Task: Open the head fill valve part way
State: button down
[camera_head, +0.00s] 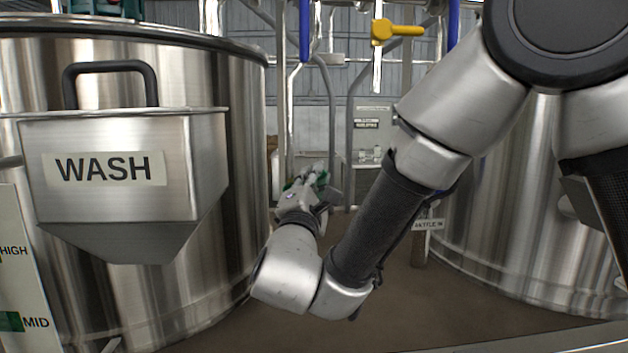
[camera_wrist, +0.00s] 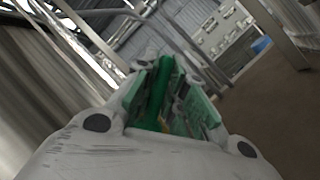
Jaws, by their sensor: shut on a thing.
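My gripper (camera_head: 318,181) reaches down and away between two steel tanks in the head view, seen small and partly hidden by its own wrist. In the wrist view my gripper (camera_wrist: 168,108) is shut on a dark green bar-like handle (camera_wrist: 160,82) that lies between its lighter green finger pads. The handle's pipe and any label are hidden, so I cannot read whether it is the head fill valve or how far it is turned.
A tank with a WASH hopper (camera_head: 124,190) stands at left, another tank (camera_head: 500,215) at right. A yellow lever valve (camera_head: 398,31) and blue handles (camera_head: 305,30) hang above. A KETTLE IN tag (camera_head: 428,224) is right of my arm. Brown floor lies between the tanks.

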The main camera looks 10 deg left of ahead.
jog(key=c, duration=1.5)
grip_release()
jog(key=shift+o, duration=0.2)
jog(key=v, duration=1.2)
